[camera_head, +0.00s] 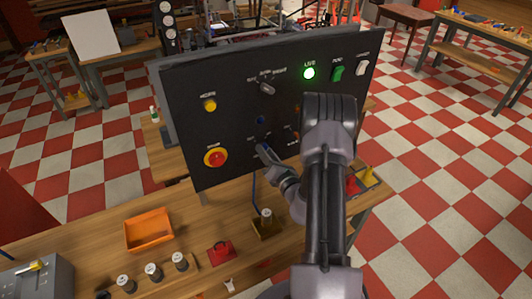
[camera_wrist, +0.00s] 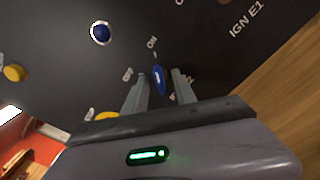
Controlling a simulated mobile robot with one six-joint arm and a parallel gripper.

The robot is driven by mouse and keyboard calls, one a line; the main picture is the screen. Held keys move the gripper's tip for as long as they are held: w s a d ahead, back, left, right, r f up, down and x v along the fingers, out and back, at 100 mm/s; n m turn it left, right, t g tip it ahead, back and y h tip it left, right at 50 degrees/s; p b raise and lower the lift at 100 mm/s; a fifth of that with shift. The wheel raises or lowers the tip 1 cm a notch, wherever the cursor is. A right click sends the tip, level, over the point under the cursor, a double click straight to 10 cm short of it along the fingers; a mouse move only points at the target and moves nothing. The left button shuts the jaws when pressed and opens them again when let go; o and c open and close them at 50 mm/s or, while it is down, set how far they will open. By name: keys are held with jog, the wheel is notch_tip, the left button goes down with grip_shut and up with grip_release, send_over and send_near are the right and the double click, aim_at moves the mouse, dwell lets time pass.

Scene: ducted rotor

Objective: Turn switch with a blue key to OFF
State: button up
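The blue key (camera_wrist: 158,78) is in a switch on the black control panel (camera_head: 220,120). In the wrist view it shows as a narrow upright blue grip, its top end towards the ON label. The OFF label lies to its upper left, and another label at lower right is partly covered by a finger. My gripper (camera_wrist: 160,80) is open, one finger on each side of the key, with a visible gap on both sides. In the head view my gripper (camera_head: 264,153) is at the panel's lower middle, and my arm hides part of the panel's right side.
A round blue button (camera_wrist: 101,33) is near the key. The panel also has a red-and-yellow stop button (camera_head: 216,158), a yellow button (camera_head: 209,104), a grey selector (camera_head: 266,88), a lit green lamp (camera_head: 309,73) and rocker switches. An orange tray (camera_head: 149,239) lies on the bench.

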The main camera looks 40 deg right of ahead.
grip_shut()
jog(key=shift+n, duration=0.3)
jog(key=shift+d+f+n+b, duration=0.1)
jog(key=shift+n+b, duration=5.9)
jog(key=shift+n, duration=1.7)
grip_release()
